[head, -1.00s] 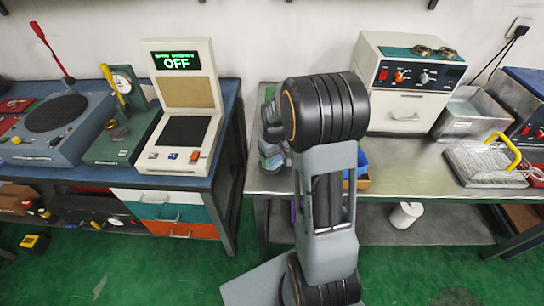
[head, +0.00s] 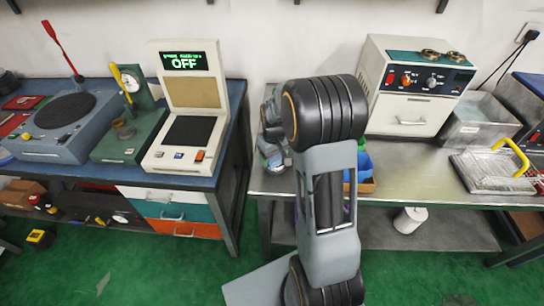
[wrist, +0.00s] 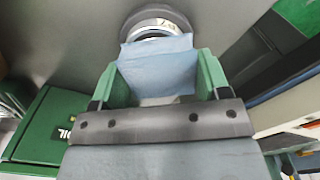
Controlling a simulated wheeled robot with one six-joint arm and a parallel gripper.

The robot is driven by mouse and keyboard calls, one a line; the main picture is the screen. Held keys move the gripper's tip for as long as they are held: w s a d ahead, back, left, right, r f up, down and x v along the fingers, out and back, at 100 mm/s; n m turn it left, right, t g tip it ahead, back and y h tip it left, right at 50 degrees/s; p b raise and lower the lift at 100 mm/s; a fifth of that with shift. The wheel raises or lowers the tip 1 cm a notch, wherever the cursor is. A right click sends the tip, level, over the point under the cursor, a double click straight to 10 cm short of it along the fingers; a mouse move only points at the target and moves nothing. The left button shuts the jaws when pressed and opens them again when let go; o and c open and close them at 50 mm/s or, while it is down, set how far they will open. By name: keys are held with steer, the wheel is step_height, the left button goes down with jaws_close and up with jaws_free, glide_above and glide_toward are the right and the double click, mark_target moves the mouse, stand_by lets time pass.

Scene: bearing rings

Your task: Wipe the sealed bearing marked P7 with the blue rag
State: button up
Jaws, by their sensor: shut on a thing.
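In the wrist view, my gripper (wrist: 155,82) is shut on a pale blue rag (wrist: 157,68), which spans the space between its green fingers. A round metal bearing (wrist: 165,22) is just beyond the rag at the top of the view. Its light face carries a small dark marking that looks like an upside-down P7. The rag overlaps the bearing's near side in the picture; I cannot tell whether they touch. In the head view my own arm hides the gripper, and I cannot pick out the rag or bearing there.
A steel bench (head: 410,165) holds an oven-like unit (head: 415,90) with rings on top, a metal bin (head: 478,122) and a wire basket (head: 495,170). A blue item (head: 363,162) shows beside my arm. The left bench holds a tester reading OFF (head: 185,105) and a green gauge stand (head: 130,125).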

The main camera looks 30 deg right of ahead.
steer(key=shift+s+d, duration=0.55)
steer(key=shift+d, duration=0.3)
steer(key=shift+a, duration=0.1)
steer(key=shift+w+a+r, duration=0.1)
steer(key=shift+w+a, duration=0.15)
steer(key=shift+a, duration=0.4)
steer(key=shift+w+a, duration=0.2)
steer(key=shift+a, duration=0.4)
steer(key=shift+d, duration=0.1)
steer(key=shift+s+d, duration=0.35)
steer(key=shift+d, duration=0.2)
steer(key=shift+s+d, duration=0.35)
steer(key=shift+d, duration=0.2)
steer(key=shift+w+a, duration=0.1)
steer(key=shift+a, duration=0.05)
